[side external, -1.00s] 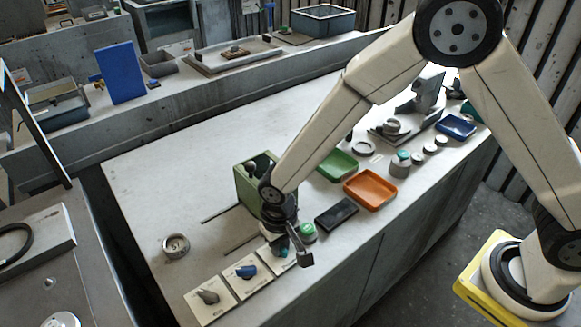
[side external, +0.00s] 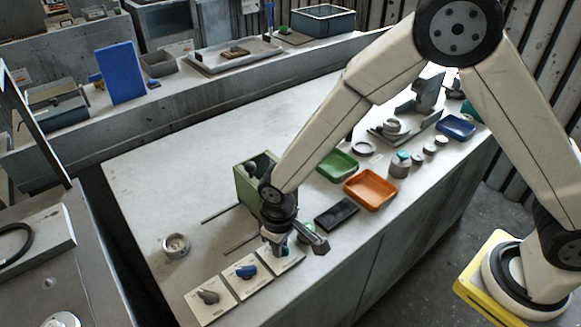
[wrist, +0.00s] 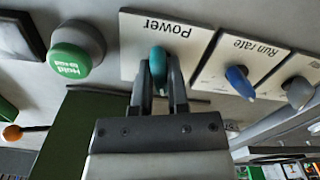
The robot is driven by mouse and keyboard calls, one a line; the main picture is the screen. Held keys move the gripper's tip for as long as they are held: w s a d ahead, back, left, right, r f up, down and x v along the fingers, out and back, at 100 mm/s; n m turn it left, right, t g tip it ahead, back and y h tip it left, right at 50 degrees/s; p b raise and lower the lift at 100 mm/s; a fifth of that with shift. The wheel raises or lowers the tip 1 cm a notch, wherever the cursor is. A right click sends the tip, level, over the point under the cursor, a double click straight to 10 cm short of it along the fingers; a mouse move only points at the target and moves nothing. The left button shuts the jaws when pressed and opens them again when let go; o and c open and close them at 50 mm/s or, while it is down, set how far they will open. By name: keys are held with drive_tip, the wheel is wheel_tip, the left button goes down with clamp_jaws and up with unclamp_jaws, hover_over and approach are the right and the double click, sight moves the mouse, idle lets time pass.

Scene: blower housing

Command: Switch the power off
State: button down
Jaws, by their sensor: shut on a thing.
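The Power panel (wrist: 190,40) is a white plate with a teal knob (wrist: 158,66), seen upside down in the wrist view. My gripper (wrist: 162,88) is shut on the teal knob, with one finger on each side of it. In the side external view my gripper (side external: 276,240) is at the Power panel (side external: 290,262), the plate nearest it in the row, and the wrist hides much of the knob. The knob's pointer setting cannot be read.
Beside the Power panel are the Run rate plate with a blue knob (wrist: 238,82) and another plate with a grey knob (wrist: 298,92). A green housing (side external: 250,182) stands close behind my gripper.

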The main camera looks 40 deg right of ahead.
drive_tip(key=shift+n, duration=1.6)
drive_tip(key=c, duration=0.7)
unclamp_jaws()
drive_tip(key=shift+r, duration=0.1)
drive_tip(key=shift+r, duration=2.9)
drive_tip(key=s+d+r+m+t, duration=0.1)
drive_tip(key=s+d+m, duration=0.1)
drive_tip(key=d, duration=0.5)
drive_tip(key=s+d+r+m, duration=0.2)
drive_tip(key=s+d, duration=0.1)
drive_tip(key=d, duration=0.4)
drive_tip(key=s+d+r+m+t, duration=0.1)
drive_tip(key=s+d+r+m, duration=0.1)
drive_tip(key=d, duration=0.5)
drive_tip(key=shift+s+r+m+t, duration=0.3)
drive_tip(key=shift+s+m, duration=0.2)
drive_tip(key=shift+s, duration=0.2)
